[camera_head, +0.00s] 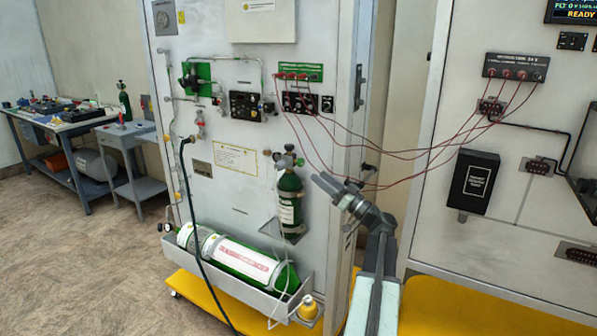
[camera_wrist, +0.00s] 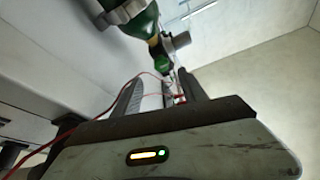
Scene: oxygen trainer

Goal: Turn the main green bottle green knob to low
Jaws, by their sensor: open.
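An upright green bottle (camera_head: 290,204) with a white label hangs in a bracket on the white panel. Its grey valve (camera_head: 286,160) is at its top; the knob is too small to tell in the head view. The wrist view shows a green bottle (camera_wrist: 145,22) at upper left, a grey fitting (camera_wrist: 179,41) and a small green knob (camera_wrist: 162,62) beyond the fingertips. My gripper (camera_head: 343,180) is to the right of the upright bottle, apart from it. It also shows in the wrist view (camera_wrist: 162,88), open, with nothing seen gripped.
A large green and white bottle (camera_head: 240,258) lies in a tray at the panel's foot. Red cables (camera_head: 400,157) hang between the panels, and some cross near my gripper. A small green bottle (camera_head: 125,101) stands by the left bench. The floor at left is clear.

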